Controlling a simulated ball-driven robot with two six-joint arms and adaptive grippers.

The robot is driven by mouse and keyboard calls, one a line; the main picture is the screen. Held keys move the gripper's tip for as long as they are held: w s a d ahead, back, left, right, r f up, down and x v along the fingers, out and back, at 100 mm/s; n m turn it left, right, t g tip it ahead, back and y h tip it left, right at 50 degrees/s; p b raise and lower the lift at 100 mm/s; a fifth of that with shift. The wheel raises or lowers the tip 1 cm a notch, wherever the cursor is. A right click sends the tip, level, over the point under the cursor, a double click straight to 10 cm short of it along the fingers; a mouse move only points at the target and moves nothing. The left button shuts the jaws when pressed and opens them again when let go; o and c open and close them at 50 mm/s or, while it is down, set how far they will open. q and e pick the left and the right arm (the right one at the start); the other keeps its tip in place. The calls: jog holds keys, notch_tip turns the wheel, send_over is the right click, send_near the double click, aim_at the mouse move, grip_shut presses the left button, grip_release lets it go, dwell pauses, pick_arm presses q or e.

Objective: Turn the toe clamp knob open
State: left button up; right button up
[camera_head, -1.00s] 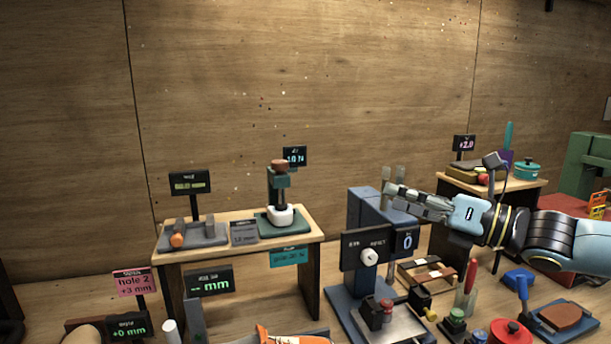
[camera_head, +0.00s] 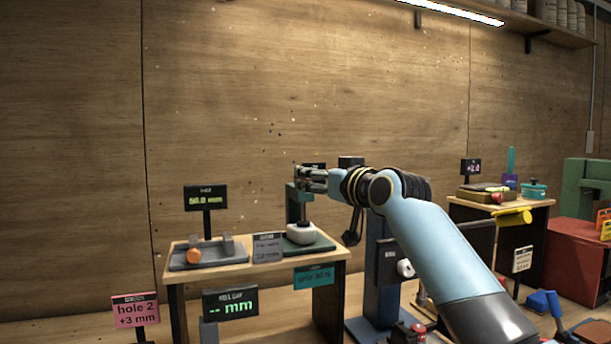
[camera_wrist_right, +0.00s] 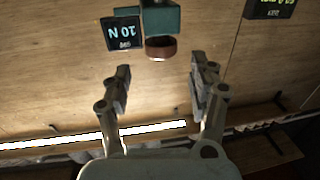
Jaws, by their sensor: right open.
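The toe clamp (camera_head: 298,198) is a dark green stand on a small wooden table, with a white rounded block (camera_head: 301,233) beneath its head. Its round brown knob (camera_wrist_right: 160,47) shows in the right wrist view, against the green clamp head (camera_wrist_right: 162,18). In the head view my gripper covers the knob. My right gripper (camera_head: 312,180) is at the top of the clamp. In the wrist view the gripper (camera_wrist_right: 160,68) is open, with one finger to each side of the knob's line. The knob lies just beyond the fingertips and appears untouched. My left gripper is not in view.
A grey fixture with an orange cylinder (camera_head: 194,256) sits left on the same table (camera_head: 262,266). A blue machine (camera_head: 382,280) stands right of the table, behind my arm.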

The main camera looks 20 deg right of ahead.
aim_at(303, 178)
jog(key=w, duration=0.3)
jog(key=w+a, duration=0.1)
jog(key=w, duration=0.2)
jog(key=shift+w+a, duration=0.15)
jog(key=shift+w, duration=0.05)
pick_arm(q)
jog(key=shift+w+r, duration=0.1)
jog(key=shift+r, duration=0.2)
